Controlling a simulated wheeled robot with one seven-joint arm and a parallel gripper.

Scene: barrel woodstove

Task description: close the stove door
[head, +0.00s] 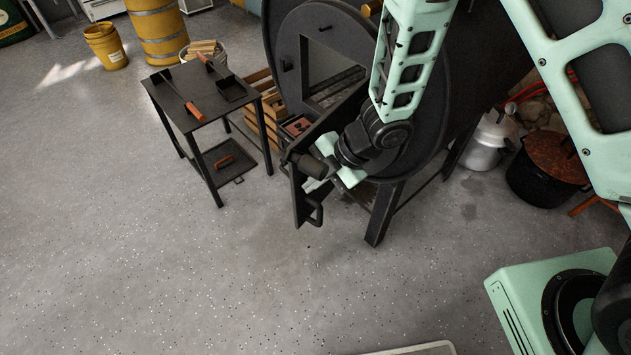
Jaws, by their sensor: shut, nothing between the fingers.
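The black barrel stove (290,85) stands at the top centre, with its square front opening (328,62) uncovered. The stove door (299,196) stands open, swung out toward me and seen nearly edge-on. A bent handle (316,213) sticks out near its lower free end. My gripper (317,184) is shut and empty at the outer part of the door, just above the handle in the picture. My wrist and arm hide part of the door and its hinge side. I cannot tell whether the fingers touch the door.
A black metal side table (197,95) with fire tools stands left of the stove, near a wooden crate (263,112).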

